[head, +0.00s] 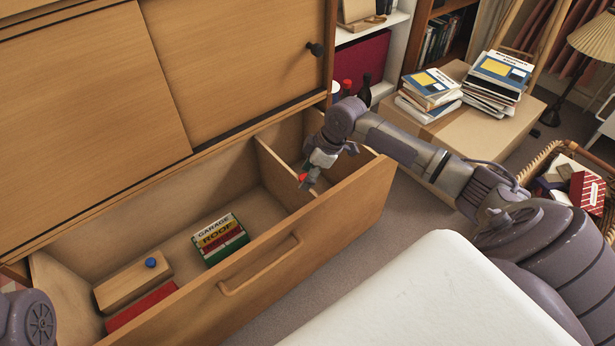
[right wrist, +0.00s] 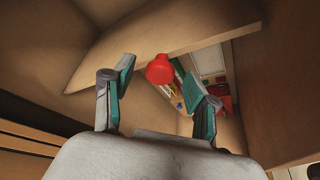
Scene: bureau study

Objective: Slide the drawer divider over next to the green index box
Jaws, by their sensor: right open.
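The drawer divider (head: 275,172) is an upright wooden panel standing across the open drawer, right of its middle. A red knob (right wrist: 160,69) sits at its top edge. My right gripper (head: 307,178) is over the divider's front end, with the knob near its fingertips. In the right wrist view its fingers are apart on either side of the knob; I cannot tell whether they touch it. The green index box (head: 221,239), with labelled cards, stands left of the divider with bare drawer floor between. My left gripper is out of view.
A wooden box with a blue knob (head: 133,284) and a red item (head: 141,306) lie at the drawer's left end. The drawer's front wall (head: 255,275) carries a handle. Book stacks (head: 498,82) rest on a cardboard box at the right.

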